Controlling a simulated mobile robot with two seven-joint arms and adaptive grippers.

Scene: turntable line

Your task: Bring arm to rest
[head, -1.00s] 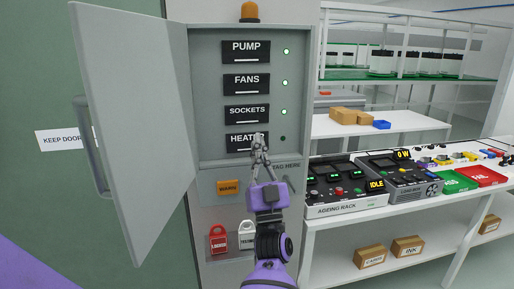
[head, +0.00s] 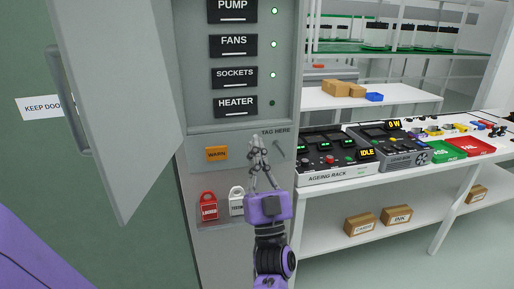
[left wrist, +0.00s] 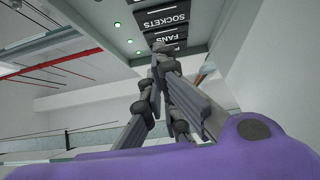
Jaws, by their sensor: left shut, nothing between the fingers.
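My left gripper (head: 256,146) is shut and empty, pointing up in front of the grey electrical cabinet, just below the HEATER switch (head: 236,105) and near the TAG HERE label. In the left wrist view its fingers (left wrist: 162,62) come together at the tips, with the SOCKETS (left wrist: 165,17) and FANS labels behind. The PUMP (head: 234,10), FANS (head: 233,45) and SOCKETS (head: 235,77) lamps are lit green. The lamp beside HEATER (head: 272,103) is dark. My right gripper is not in view.
The cabinet door (head: 120,100) stands open at the left. A red padlock (head: 208,208) and a white one (head: 237,203) hang below an orange WARN tag (head: 217,154). The bench at the right holds the ageing rack (head: 325,160), a load box and green and red trays.

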